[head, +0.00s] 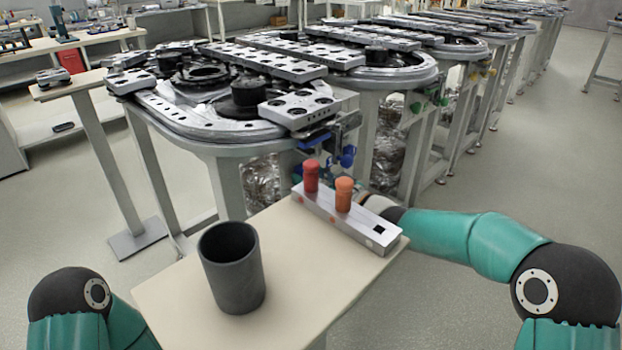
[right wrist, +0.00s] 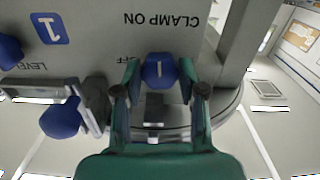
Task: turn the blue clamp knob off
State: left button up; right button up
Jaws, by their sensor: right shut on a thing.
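The blue clamp knob (right wrist: 158,70) shows in the right wrist view, on a grey panel with the upside-down words CLAMP ON and a partly hidden OFF. A short white mark on the knob runs up and down in the picture. My right gripper (right wrist: 162,92) has one finger on each side of the knob and is shut on it. In the head view this gripper is mostly hidden behind the plugs and their block at the near ring track station. My left gripper is out of view; only part of my left arm shows at the lower left.
Another blue knob (right wrist: 60,121) sits beside the gripper. A small table (head: 285,285) carries a dark cup (head: 232,270) and a metal block (head: 335,222) with a red plug (head: 311,176) and an orange plug (head: 344,195). Ring track stations (head: 215,130) stand behind.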

jog(key=shift+f+n+b, duration=0.15)
jog(key=shift+n+b, duration=4.7)
jog(key=shift+n, duration=3.65)
jog(key=shift+a, duration=0.1)
jog(key=o, duration=1.1)
jog(key=shift+o, duration=0.2)
